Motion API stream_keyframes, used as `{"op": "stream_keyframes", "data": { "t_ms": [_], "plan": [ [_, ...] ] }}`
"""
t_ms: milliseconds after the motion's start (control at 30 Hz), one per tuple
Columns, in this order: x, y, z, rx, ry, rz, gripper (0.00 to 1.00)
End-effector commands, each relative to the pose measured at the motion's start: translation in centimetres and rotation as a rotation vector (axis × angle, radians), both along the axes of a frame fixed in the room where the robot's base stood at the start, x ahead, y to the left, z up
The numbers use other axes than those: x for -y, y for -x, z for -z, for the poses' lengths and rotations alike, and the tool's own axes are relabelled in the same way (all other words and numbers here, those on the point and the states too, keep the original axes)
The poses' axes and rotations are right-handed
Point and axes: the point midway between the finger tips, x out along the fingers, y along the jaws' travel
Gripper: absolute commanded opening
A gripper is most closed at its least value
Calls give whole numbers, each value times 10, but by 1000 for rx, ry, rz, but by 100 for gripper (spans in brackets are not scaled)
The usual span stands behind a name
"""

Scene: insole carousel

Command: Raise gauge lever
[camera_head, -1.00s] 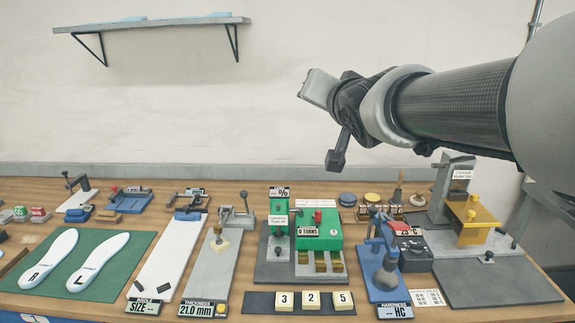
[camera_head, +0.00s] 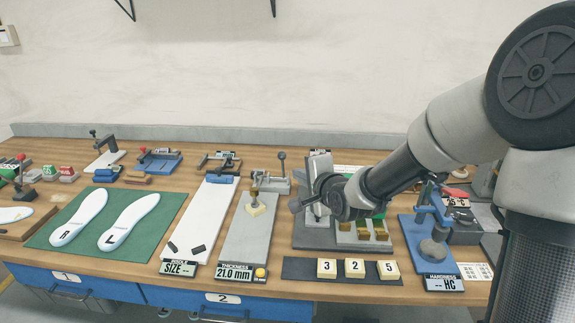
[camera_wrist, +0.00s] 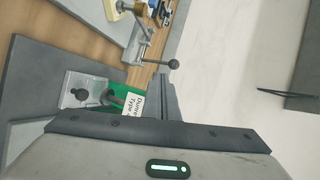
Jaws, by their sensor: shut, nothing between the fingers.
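The thickness gauge (camera_head: 240,238) is a long grey plate with a "21.0 mm" display at its front and a small cream piece (camera_head: 256,210) under its post. Its lever (camera_head: 282,157) stands up at the back right with a dark ball knob. In the wrist view the lever knob (camera_wrist: 174,63) shows just beyond my fingertips. My gripper (camera_head: 295,206) is shut and empty, to the right of the gauge plate and in front of the lever in the head view. The shut fingers also show in the wrist view (camera_wrist: 165,78), apart from the knob as far as I can tell.
The green machine (camera_wrist: 118,98) is close beside my fingers and mostly hidden by my arm in the head view. Number tiles (camera_head: 355,268) lie in front. A blue hardness tester (camera_head: 428,225) stands right. A white size board (camera_head: 205,215) and insoles (camera_head: 128,222) lie left.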

Motion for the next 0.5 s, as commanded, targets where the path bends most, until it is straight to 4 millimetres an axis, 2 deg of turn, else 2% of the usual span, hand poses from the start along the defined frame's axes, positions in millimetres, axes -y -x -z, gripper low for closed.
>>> {"op": "stream_keyframes", "data": {
  "t_ms": [33, 233, 500],
  "plan": [
    [-6, -10, 8, 0, -3, -2, 0],
    [-22, -46, 22, 0, 0, -3, 0],
    [-34, -77, 13, 1, 3, -1, 0]
  ]
}}
